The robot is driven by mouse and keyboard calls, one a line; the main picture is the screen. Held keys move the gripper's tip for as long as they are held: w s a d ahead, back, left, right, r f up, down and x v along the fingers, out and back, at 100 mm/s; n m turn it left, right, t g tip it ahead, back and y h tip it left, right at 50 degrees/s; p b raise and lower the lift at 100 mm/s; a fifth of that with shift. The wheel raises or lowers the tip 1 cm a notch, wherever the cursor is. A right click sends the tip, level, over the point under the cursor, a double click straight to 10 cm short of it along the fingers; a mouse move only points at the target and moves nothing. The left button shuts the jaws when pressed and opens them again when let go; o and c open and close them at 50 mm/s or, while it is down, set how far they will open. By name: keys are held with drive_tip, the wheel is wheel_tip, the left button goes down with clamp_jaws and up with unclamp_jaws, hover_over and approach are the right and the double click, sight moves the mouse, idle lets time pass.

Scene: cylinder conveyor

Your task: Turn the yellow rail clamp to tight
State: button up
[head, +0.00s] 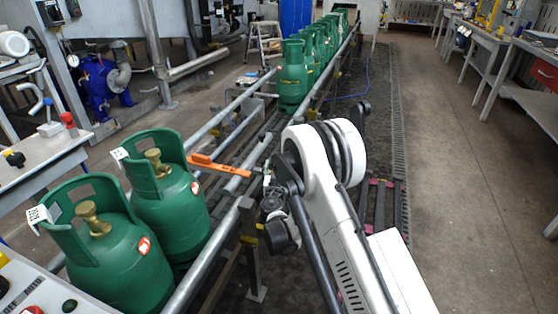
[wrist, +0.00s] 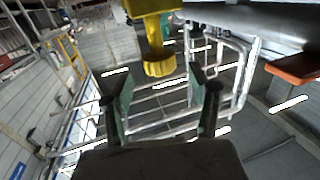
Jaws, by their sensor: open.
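The yellow rail clamp (wrist: 152,30) hangs at the top centre of the wrist view, next to a dark rail. Its round yellow knob (wrist: 159,68) points down towards my gripper. My gripper (wrist: 161,80) is open, with its two dark green-tipped fingers on either side of the space just below the knob. The knob shows between the fingertips, and I see no contact. In the head view my gripper (head: 272,205) is small and dark beside the conveyor's right rail. I cannot make out the clamp clearly there.
Two green cylinders (head: 170,205) (head: 115,262) stand at the near left; several more (head: 293,75) line the conveyor's far end. An orange part (wrist: 292,66) shows right in the wrist view. The floor (head: 460,190) at right is clear.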

drive_tip(key=shift+w+d+b, duration=0.1)
drive_tip(key=shift+w+b, duration=0.5)
drive_tip(key=shift+w, duration=2.2)
drive_tip(key=c, duration=1.2)
drive_tip(key=shift+c, duration=0.2)
